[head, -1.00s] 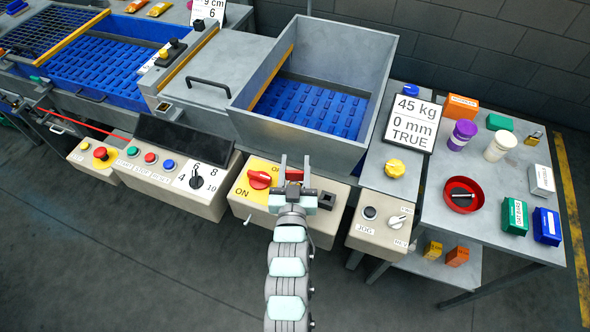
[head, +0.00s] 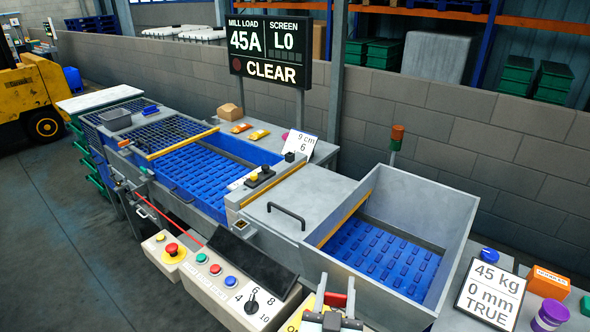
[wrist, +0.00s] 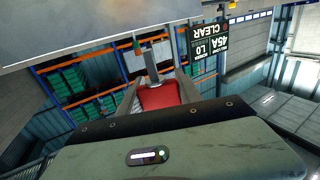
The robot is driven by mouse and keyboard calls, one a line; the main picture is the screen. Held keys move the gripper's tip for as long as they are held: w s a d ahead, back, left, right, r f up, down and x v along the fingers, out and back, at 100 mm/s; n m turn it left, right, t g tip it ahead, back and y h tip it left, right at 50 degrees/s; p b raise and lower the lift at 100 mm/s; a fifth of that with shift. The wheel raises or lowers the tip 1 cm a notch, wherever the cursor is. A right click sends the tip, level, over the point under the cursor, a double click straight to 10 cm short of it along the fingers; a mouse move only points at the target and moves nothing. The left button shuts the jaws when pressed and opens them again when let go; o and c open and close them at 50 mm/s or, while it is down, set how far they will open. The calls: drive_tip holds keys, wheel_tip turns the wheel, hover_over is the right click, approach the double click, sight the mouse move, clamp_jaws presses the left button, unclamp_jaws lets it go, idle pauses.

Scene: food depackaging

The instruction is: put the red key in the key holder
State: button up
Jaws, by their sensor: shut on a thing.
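My gripper (head: 335,293) is at the bottom edge of the head view, in front of the grey bin's left corner. It is shut on the red key (head: 337,299), which shows as a small red piece between the fingers. In the wrist view the red key (wrist: 161,97) is a broad red block between the two grey fingers, with a grey stem pointing away from me. The yellow switch panel (head: 294,322) is mostly cut off below my gripper. I cannot make out the key holder in either current view.
The grey bin (head: 442,230) with a blue grid floor stands just behind and right of my gripper. The button console (head: 215,285) is to the left. A sign reading 45 kg (head: 490,294) stands at right.

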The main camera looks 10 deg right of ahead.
drive_tip(key=s+a+f+n+t+y, duration=0.1)
drive_tip(key=s+a+f+n+y, duration=0.35)
drive_tip(key=a+f, duration=0.75)
drive_tip(key=s+a+r+p, duration=0.1)
drive_tip(key=r+p, duration=0.8)
drive_tip(key=p, duration=0.5)
drive_tip(key=s+r+m+y+p, duration=0.1)
drive_tip(key=s+r+p, duration=0.1)
drive_tip(key=r+p, duration=0.7)
drive_tip(key=p, duration=0.5)
drive_tip(key=shift+s+a+r, duration=0.25)
drive_tip(key=shift+a+r, duration=0.15)
